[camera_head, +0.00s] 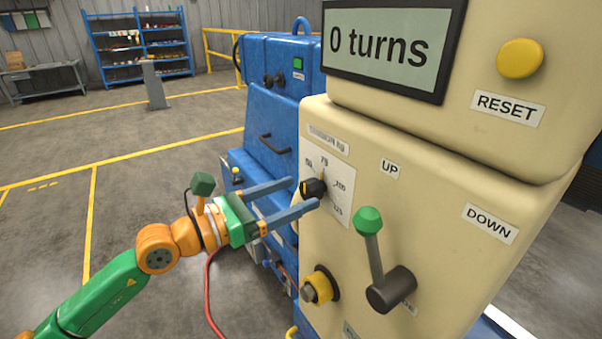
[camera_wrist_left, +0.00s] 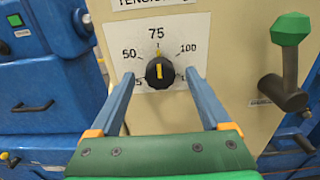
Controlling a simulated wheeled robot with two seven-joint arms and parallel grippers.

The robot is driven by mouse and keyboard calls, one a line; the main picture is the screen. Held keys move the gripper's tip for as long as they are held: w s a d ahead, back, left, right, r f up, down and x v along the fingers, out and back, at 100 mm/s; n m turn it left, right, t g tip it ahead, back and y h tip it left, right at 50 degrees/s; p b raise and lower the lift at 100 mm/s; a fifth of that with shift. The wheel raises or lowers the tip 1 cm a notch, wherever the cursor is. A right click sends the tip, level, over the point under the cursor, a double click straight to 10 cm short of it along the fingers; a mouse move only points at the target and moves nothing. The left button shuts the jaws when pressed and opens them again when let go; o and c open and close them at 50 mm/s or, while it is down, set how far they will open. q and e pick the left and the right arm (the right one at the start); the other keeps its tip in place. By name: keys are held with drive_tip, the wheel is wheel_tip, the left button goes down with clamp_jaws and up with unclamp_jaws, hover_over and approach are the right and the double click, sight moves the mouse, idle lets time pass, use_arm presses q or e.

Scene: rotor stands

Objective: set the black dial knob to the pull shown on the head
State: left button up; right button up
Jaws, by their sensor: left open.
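The black dial knob (camera_head: 313,189) is on the front of the cream machine head, over a white scale plate. In the left wrist view the knob (camera_wrist_left: 159,73) has a yellow pointer line that stands upright, toward the 75 mark. Marks for 50 and 100 show on the scale plate (camera_wrist_left: 181,28); the lower marks are partly hidden by my fingers. My left gripper (camera_head: 303,194) is open, its blue fingers reaching to either side of the knob. I cannot tell whether either finger touches it. My right gripper is out of view.
The display (camera_head: 388,45) reads "0 turns". A green-tipped lever (camera_head: 370,240) and a yellow-and-black knob (camera_head: 320,287) are below the dial, with a yellow RESET button (camera_head: 520,58) above right. A blue machine (camera_head: 270,125) stands behind. Open floor lies left.

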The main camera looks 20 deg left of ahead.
use_arm(q)
drive_tip(key=x, duration=0.3)
drive_tip(key=shift+f, duration=0.1)
drive_tip(key=shift+s+a, duration=0.25)
drive_tip(key=shift+s, duration=0.05)
clamp_jaws()
drive_tip(key=shift+f+m+b, duration=0.15)
drive_tip(key=shift+m+b, duration=0.45)
drive_tip(key=m+b, duration=0.6)
drive_tip(key=b, duration=0.1)
drive_tip(key=shift+s+d+f, duration=0.1)
drive_tip(key=m+b, duration=0.2)
drive_tip(key=m, duration=0.1)
drive_tip(key=shift+m+b, duration=0.6)
drive_tip(key=shift+m, duration=0.1)
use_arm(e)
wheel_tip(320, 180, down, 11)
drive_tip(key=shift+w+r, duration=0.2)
use_arm(q)
drive_tip(key=shift+r, duration=0.2)
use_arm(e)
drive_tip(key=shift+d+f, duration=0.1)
